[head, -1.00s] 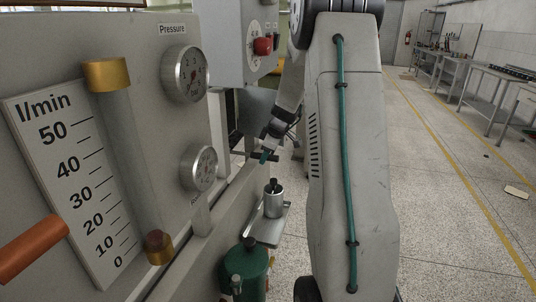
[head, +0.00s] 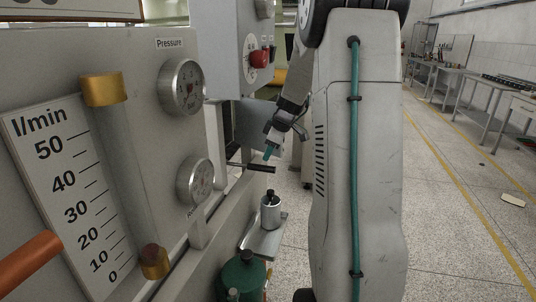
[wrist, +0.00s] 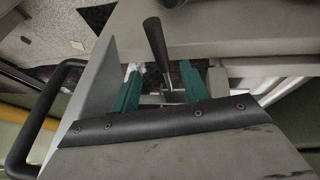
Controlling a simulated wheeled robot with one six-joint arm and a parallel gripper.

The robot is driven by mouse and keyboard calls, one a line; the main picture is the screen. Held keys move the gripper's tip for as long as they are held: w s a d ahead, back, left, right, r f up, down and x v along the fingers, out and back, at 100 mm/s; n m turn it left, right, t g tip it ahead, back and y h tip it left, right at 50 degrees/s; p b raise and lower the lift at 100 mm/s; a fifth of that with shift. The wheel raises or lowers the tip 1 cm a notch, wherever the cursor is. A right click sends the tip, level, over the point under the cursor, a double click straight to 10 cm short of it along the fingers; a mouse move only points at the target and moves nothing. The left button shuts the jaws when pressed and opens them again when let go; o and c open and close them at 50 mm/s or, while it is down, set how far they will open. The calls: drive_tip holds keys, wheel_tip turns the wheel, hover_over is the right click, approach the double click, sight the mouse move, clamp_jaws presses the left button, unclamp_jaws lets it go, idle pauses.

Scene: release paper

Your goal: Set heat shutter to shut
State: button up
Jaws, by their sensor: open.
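A lever with a black handle (head: 262,169) on a thin metal rod sticks out beside the grey machine in the head view. It looks like the heat shutter's lever, but no label is readable. The handle also shows in the wrist view (wrist: 155,40), tilted, its rod running down between the green fingers. My gripper (wrist: 160,88) is open, with one finger on either side of the rod in that view and no visible grip on it. In the head view my gripper (head: 270,152) is just above the handle. The shutter itself cannot be made out.
The machine panel with a flow scale (head: 62,190) and two gauges (head: 181,87) fills the left. A silver canister (head: 270,212) stands on a small shelf below the lever, near a green vessel (head: 243,275). Open floor lies right of my arm.

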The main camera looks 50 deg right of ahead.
drive_tip(key=shift+s+d, duration=0.15)
drive_tip(key=shift+d, duration=0.05)
drive_tip(key=c, duration=0.7)
drive_tip(key=shift+m+g+h, duration=0.3)
drive_tip(key=shift+g+h, duration=0.5)
drive_tip(key=shift+g, duration=0.1)
drive_tip(key=s+d+f, duration=0.2)
drive_tip(key=s, duration=0.1)
drive_tip(key=s+d+f, duration=0.5)
drive_tip(key=s+f, duration=0.1)
drive_tip(key=shift+s+d+f, duration=0.15)
drive_tip(key=shift+d, duration=0.15)
clamp_jaws()
drive_tip(key=s+d+f+n+h, duration=0.3)
drive_tip(key=s+d+f+h, duration=0.3)
drive_tip(key=d, duration=0.3)
drive_tip(key=w+a+r+n+t+y, duration=0.25)
drive_tip(key=a+n+t+y, duration=0.35)
drive_tip(key=a, duration=0.4)
drive_tip(key=w+a+r+n+t+y, duration=0.2)
drive_tip(key=a+r+n+t+y, duration=0.25)
drive_tip(key=a+t, duration=0.45)
drive_tip(key=w+f+g, duration=0.1)
drive_tip(key=w, duration=1)
drive_tip(key=shift+w+f+y, duration=0.15)
drive_tip(key=shift+w+y, duration=0.2)
drive_tip(key=shift+y, duration=0.1)
